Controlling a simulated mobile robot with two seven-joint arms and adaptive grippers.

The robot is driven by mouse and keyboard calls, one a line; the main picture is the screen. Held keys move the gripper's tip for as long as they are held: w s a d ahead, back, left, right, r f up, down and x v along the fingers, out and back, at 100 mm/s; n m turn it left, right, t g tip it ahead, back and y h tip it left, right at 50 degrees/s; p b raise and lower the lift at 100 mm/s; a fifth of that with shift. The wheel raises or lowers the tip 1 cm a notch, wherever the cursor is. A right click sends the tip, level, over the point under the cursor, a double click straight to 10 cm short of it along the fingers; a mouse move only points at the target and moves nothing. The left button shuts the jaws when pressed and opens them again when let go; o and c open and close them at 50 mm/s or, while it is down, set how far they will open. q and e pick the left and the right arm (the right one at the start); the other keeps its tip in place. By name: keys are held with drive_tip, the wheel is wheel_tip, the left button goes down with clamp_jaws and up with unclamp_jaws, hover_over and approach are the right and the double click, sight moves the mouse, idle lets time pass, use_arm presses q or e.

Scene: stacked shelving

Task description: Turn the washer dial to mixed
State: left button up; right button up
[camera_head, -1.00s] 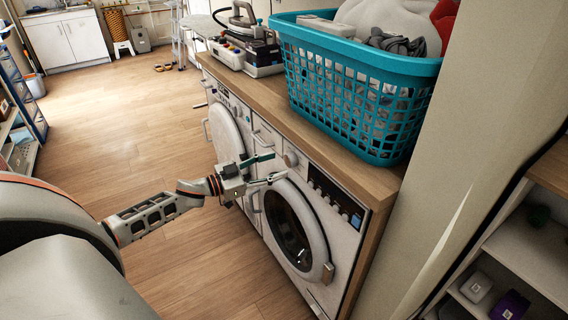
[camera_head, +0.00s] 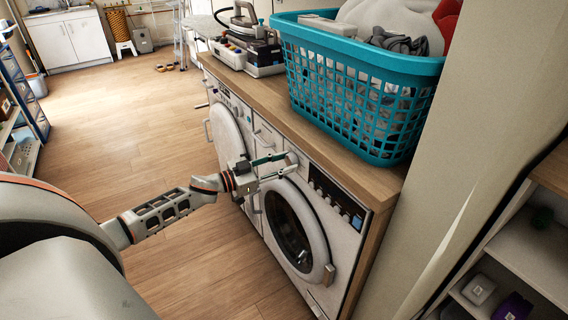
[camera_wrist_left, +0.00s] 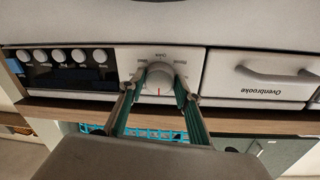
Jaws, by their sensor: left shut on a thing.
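The washer (camera_head: 335,235) is the white front-loading machine under the wooden counter, with its round door shut. Small labels ring the dial but are too small to read surely. My left gripper (camera_head: 288,162) reaches the front panel, and its two green-lined fingers are closed on either side of the dial, as the left wrist view (camera_wrist_left: 160,88) also shows. In the head view the fingers partly hide the dial. My right gripper is not in view.
A teal laundry basket (camera_head: 360,90) full of clothes stands on the wooden counter (camera_head: 250,97) above. Open floor (camera_head: 130,110) lies left; shelves (camera_head: 525,255) stand right.

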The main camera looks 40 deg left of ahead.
use_arm(q)
drive_tip(key=shift+m, duration=0.3)
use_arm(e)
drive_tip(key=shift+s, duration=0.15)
use_arm(q)
drive_tip(key=shift+r+m+p, duration=0.15)
drive_tip(key=shift+m+p, duration=0.2)
drive_tip(key=shift+m, duration=0.65)
drive_tip(key=m, duration=0.3)
drive_tip(key=shift+p, duration=0.35)
drive_tip(key=shift+m+g, duration=0.3)
drive_tip(key=shift+m, duration=0.8)
drive_tip(key=m, duration=0.5)
drive_tip(key=shift+y, duration=0.4)
drive_tip(key=m, duration=0.2)
drive_tip(key=shift+m, duration=0.4)
drive_tip(key=shift+d+m, duration=0.1)
drive_tip(key=shift+m, duration=0.6)
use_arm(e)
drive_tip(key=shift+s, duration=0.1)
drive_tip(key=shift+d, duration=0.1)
